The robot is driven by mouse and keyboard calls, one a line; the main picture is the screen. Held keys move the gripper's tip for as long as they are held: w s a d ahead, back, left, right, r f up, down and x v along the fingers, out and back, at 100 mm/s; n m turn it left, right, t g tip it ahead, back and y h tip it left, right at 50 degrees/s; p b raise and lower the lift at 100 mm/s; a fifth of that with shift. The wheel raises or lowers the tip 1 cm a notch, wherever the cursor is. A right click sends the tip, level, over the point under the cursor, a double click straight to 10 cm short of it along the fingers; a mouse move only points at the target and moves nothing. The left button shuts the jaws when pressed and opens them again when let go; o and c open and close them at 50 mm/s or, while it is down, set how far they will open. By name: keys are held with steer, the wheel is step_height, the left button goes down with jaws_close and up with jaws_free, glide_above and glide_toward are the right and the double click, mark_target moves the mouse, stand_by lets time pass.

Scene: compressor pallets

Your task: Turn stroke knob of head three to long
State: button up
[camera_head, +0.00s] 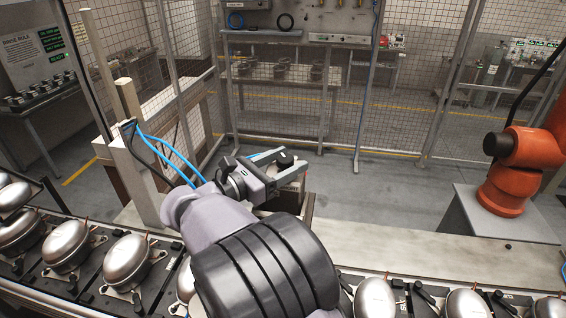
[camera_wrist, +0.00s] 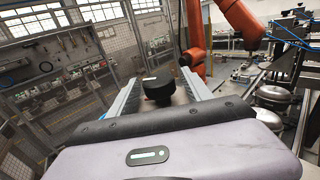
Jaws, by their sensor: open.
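My gripper (camera_head: 284,168) is open, with its arm reaching over the conveyor in the head view. In the wrist view, a black round knob-like part (camera_wrist: 158,87) with a short pale mark shows between the two grey fingers (camera_wrist: 160,84). The fingers stand on either side of it, and I see no clear contact. I cannot tell which head it belongs to or which setting its mark points at.
Silver compressors (camera_head: 128,258) stand on dark pallets along the conveyor in front. An orange robot arm (camera_head: 512,165) stands on a grey base at the right. A mesh fence (camera_head: 290,100) runs behind. Blue hoses (camera_head: 165,150) curve beside a pale post (camera_head: 140,175) left of my gripper.

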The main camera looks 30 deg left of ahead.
steer(key=b+v, duration=0.1)
steer(key=v, duration=1.6)
steer(key=shift+s, duration=0.2)
